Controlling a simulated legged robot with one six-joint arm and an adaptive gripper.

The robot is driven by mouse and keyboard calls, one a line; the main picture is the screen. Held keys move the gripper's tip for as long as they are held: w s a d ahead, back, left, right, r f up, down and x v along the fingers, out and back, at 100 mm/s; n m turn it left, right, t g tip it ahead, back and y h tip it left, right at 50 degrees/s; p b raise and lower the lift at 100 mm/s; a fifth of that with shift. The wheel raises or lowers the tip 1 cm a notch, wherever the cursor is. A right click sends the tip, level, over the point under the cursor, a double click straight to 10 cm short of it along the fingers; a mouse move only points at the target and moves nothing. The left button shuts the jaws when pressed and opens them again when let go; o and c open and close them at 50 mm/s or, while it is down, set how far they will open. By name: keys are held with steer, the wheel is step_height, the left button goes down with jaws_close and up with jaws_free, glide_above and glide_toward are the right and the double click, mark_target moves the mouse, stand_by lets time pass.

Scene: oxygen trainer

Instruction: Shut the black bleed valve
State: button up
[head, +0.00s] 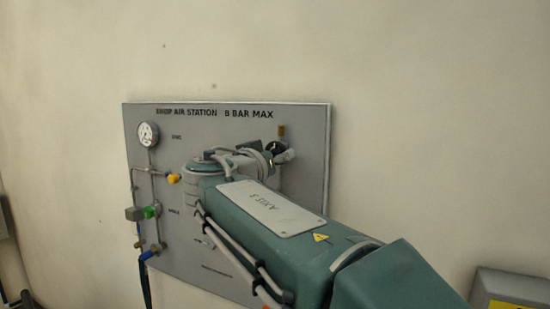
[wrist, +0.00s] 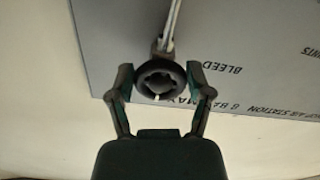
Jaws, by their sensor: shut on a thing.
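The black bleed valve (wrist: 160,82) is a round black handwheel on the end of a pale pipe, next to the word BLEED in the wrist view. My gripper (wrist: 160,73) has one finger on each side of the wheel and is shut on it. A small pale mark shows at the wheel's rim. In the head view my gripper (head: 278,153) is at the upper right of the panel. My arm hides much of the area, and the valve cannot be made out clearly there.
The grey air station panel (head: 228,125) is on a pale wall. It carries a gauge (head: 148,134), a yellow knob (head: 173,178), a green knob (head: 150,212) and a blue handle (head: 146,255) at left. A brass fitting (head: 281,131) stands above my gripper. A grey box (head: 510,287) is at lower right.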

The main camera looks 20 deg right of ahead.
steer(key=shift+w+f, duration=0.1)
steer(key=shift+f, duration=0.15)
steer(key=o, duration=1.1)
steer(key=shift+w, duration=0.1)
steer(key=shift+o, duration=0.2)
steer(key=shift+r, duration=0.1)
steer(key=shift+a, duration=0.1)
steer(key=v, duration=1.2)
steer(key=s+d+f+n+g+y, duration=0.2)
steer(key=s+d+f+g+y, duration=0.15)
steer(key=d+f, duration=0.5)
steer(key=s+f+n+g+y, duration=0.1)
steer(key=s+f+g+y, duration=0.1)
steer(key=s+f+y, duration=0.2)
steer(key=s+f+n+g+y, duration=0.2)
steer(key=s+f+y, duration=0.2)
steer(key=s+f, duration=0.6)
step_height(320, 180, down, 9)
steer(key=shift+s+r, duration=0.15)
steer(key=shift+s, duration=0.2)
